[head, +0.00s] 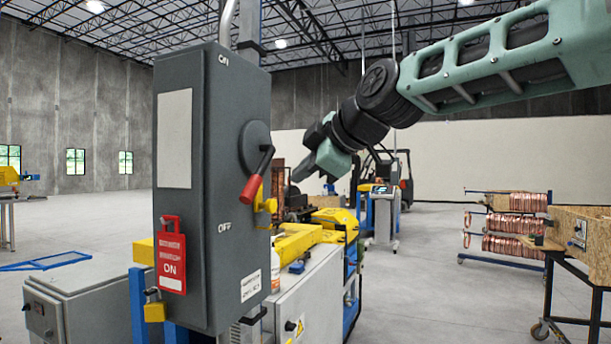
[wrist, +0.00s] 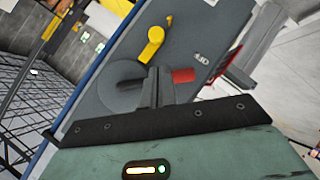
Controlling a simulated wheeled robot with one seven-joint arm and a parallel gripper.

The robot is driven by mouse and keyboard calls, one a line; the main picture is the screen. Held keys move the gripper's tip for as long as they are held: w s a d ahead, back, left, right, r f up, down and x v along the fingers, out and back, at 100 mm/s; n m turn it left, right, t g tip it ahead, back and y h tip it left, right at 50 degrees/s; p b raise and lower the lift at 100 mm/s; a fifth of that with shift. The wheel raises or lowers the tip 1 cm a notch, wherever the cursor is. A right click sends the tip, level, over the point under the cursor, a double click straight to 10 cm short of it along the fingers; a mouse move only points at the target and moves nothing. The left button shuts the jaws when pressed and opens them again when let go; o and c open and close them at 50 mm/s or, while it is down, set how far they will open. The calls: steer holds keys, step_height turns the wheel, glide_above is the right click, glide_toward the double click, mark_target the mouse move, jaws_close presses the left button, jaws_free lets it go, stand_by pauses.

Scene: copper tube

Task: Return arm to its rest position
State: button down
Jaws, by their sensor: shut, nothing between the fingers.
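My gripper (head: 302,172) is at the end of my green and black arm, which reaches in from the upper right in the head view. It is in the air to the right of the grey switch box (head: 238,90), apart from its red-handled lever (head: 252,187). The lever's red grip hangs down and to the left from its round hub. In the wrist view my gripper's fingers (wrist: 158,75) are shut with nothing between them, and the red grip (wrist: 183,76) shows behind them. A yellow part (wrist: 152,44) on the box also shows there.
A red tag (head: 171,255) reading ON hangs on the box front. Yellow machinery (head: 300,240) and a light grey cabinet (head: 305,295) stand below my gripper. A rack of copper coils (head: 515,225) and a wheeled table (head: 570,255) are at right. Open floor lies between.

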stand_by(0.4)
steer(key=s+d+f+m+g+h+b, duration=0.1)
steer(key=s+f+m, duration=0.1)
steer(key=s+f, duration=0.35)
steer(key=s+f+m+g+h+b, duration=0.1)
steer(key=s+f+g, duration=0.15)
steer(key=f, duration=0.55)
steer(key=s+d+f+m+g+h, duration=0.1)
steer(key=s+d+f+m+h, duration=0.1)
steer(key=s+d+f, duration=0.3)
steer(key=s+d+f+m+g+h+b, duration=0.1)
steer(key=s+d+f+m, duration=0.3)
steer(key=s+f, duration=0.8)
steer(key=s+d+f+m+g+h+b, duration=0.1)
steer(key=s+d+f+m+g+h, duration=0.2)
steer(key=s+d+f, duration=0.5)
steer(key=shift+s+f, duration=0.35)
steer(key=shift+s, duration=0.3)
